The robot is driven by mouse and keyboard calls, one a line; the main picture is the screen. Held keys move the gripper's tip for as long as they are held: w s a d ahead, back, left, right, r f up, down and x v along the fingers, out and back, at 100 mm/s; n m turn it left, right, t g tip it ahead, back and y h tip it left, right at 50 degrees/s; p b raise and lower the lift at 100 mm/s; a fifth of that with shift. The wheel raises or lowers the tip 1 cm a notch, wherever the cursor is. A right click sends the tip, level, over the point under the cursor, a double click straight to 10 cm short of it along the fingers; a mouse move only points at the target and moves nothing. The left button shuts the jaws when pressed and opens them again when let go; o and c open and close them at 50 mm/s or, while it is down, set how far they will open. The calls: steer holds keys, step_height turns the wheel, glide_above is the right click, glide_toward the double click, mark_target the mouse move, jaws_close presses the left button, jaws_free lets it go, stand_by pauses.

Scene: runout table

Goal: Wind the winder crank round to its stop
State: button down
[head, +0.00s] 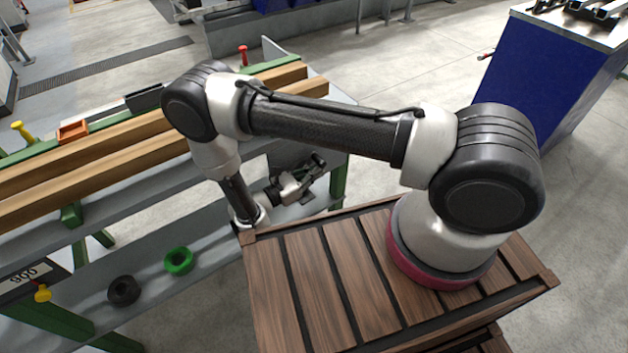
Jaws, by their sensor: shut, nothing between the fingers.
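My gripper (312,180) is low beside the near side of the runout table (150,178), close to its right end, just beyond the corner of my wooden deck. It is seen from above and behind; its fingers are small and dark, shut with nothing between them. I cannot make out the winder crank for certain. A yellow knob (42,292) sits by a dark counter plate (25,278) at the lower left, well away from my gripper. I cannot tell whether this knob belongs to the crank.
Wooden beams (100,160) lie along the table. An orange tray (73,131), a red knob (243,52) and another yellow knob (20,128) are along its far side. A green ring (179,261) and a black ring (123,290) lie lower down. A blue cabinet (540,85) stands at right.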

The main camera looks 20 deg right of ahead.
steer(key=shift+a+r, duration=0.15)
steer(key=shift+r, duration=0.2)
steer(key=shift+s, duration=0.1)
stand_by(1.3)
